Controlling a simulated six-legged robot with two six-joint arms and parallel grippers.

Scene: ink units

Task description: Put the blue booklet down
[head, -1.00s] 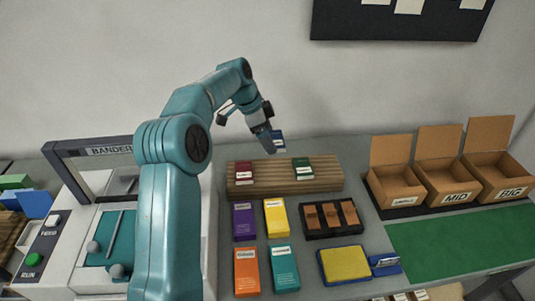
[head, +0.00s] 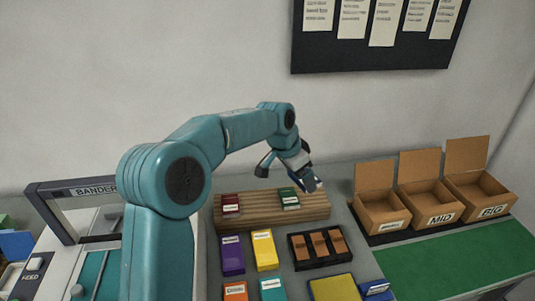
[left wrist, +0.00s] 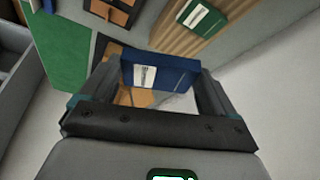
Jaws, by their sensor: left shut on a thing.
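My left gripper (head: 306,180) is up over the right end of the wooden rack (head: 262,210) and a little beyond it. It is shut on the blue booklet (left wrist: 172,74), which shows between the fingers in the left wrist view with its white label facing the camera. In the head view the booklet is mostly hidden by the gripper. A dark red booklet (head: 231,202) stands in the rack's left part and a green booklet (head: 289,201) in its right part. The green one also shows in the left wrist view (left wrist: 201,18). My right gripper is out of view.
Purple (head: 232,256) and yellow (head: 264,250) packs lie in front of the rack, beside a black tray (head: 296,254) of brown blocks. A yellow pad (head: 334,288) is nearer. Open cardboard boxes (head: 438,218) stand right, behind a green mat (head: 460,254). Grey table is bare right of the rack.

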